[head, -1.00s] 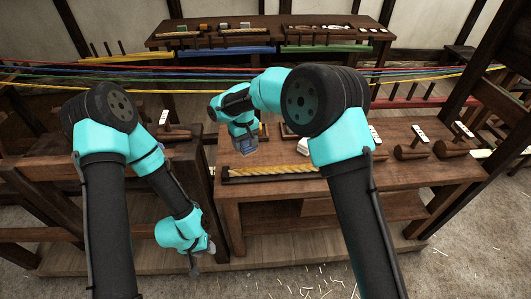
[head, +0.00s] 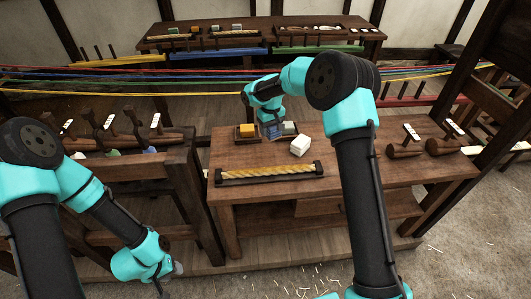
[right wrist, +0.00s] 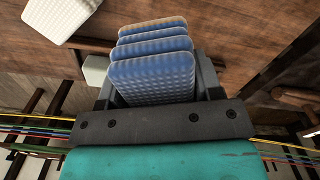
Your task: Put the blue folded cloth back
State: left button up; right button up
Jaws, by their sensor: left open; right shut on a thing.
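The blue folded cloth (right wrist: 152,78) shows in the right wrist view as several stacked, textured layers between the dark fingers of my right gripper (right wrist: 158,92). My right gripper is shut on it. In the head view my right gripper (head: 271,131) is low over the back of the wooden table, between a yellow block-like cloth (head: 247,131) and a grey-green one (head: 289,128). Whether the blue cloth touches the surface beneath cannot be told. My left gripper (head: 167,284) is open and empty at the lower left, in front of the wooden rack.
A white block (head: 301,146) lies just right of my right gripper. A long tray (head: 270,174) with a twisted yellow rope lies in front. Coloured strands (head: 150,80) stretch behind the table. Wooden tools (head: 404,150) lie at the table's right.

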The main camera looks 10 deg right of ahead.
send_over(270, 152)
jog(key=shift+f, duration=3.15)
jog(key=shift+f, duration=0.1)
jog(key=shift+f, duration=1.75)
jog(key=shift+f, duration=0.2)
jog(key=o, duration=0.9)
jog(key=shift+r, duration=0.15)
notch_tip(270, 152, up, 12)
jog(key=shift+r, duration=0.1)
